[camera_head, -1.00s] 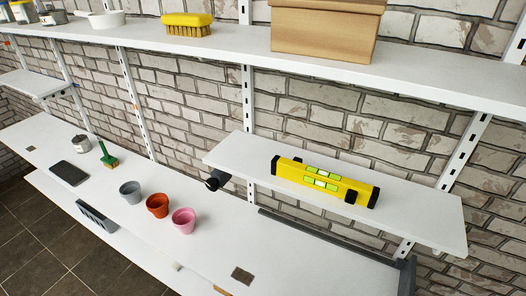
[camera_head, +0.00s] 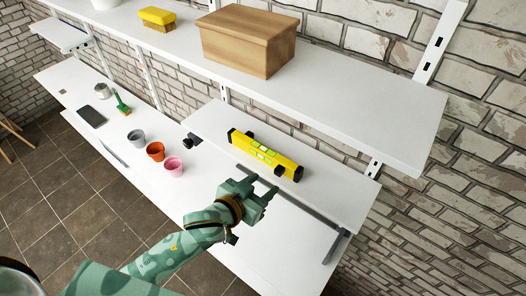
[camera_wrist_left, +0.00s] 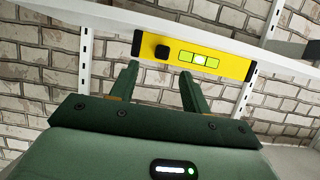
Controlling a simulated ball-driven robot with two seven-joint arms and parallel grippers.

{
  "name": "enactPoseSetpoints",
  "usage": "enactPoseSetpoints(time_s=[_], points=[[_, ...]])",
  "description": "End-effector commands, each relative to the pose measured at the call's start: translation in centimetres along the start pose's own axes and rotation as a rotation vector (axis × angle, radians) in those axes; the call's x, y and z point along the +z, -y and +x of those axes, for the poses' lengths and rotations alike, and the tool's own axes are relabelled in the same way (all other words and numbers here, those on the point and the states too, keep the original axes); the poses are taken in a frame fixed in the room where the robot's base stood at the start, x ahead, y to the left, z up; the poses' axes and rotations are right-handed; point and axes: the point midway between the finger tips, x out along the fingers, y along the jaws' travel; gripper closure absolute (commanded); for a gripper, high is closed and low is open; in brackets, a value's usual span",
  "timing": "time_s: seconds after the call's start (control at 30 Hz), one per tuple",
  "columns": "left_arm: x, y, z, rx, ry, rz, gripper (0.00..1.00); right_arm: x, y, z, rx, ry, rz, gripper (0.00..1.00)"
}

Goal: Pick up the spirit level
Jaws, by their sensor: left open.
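The yellow spirit level (camera_head: 265,154) has black end caps and green vials. It lies on the small middle white shelf (camera_head: 327,200). It also shows in the left wrist view (camera_wrist_left: 225,62), ahead of the fingers. My left gripper (camera_head: 262,190) is in front of the shelf's front edge, close to the level's near side but apart from it. In the left wrist view its two fingers (camera_wrist_left: 158,82) are spread with nothing between them. My right gripper is not in view.
A wooden box (camera_head: 245,45) and a yellow brush (camera_head: 157,17) stand on the upper shelf (camera_head: 340,95), which overhangs the level from behind. Below left are a grey pot (camera_head: 136,138), an orange pot (camera_head: 155,151) and a pink pot (camera_head: 173,166) on the lower shelf.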

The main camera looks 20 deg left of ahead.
Motion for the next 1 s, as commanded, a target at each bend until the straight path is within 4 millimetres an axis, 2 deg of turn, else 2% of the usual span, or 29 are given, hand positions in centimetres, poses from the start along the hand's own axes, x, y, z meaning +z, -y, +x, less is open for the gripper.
enactPoseSetpoints(time_s=[0.1,0.27,0.5,0.6,0.8,0.83,0.97,1.0], points=[[0.0,0.0,1.6,0.0,0.001,0.0,0.53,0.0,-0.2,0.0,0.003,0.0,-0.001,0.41],[0.0,0.1,2.8,-0.001,0.0,0.001,0.53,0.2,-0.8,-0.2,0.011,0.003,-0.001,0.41],[0.2,0.5,6.6,0.0,0.0,0.001,0.53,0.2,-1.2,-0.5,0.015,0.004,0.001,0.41],[0.2,0.5,7.3,0.001,0.001,0.001,0.53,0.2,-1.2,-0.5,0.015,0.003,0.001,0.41],[0.3,0.5,7.3,0.001,0.001,0.0,0.53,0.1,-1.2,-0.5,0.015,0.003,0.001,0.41],[0.3,0.5,7.3,0.001,0.001,0.0,0.58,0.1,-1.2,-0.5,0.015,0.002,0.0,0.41],[0.3,0.5,7.3,0.001,0.001,0.001,0.94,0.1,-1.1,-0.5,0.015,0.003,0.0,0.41],[0.2,0.5,7.3,0.001,0.001,0.001,0.99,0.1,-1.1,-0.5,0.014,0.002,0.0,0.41]])
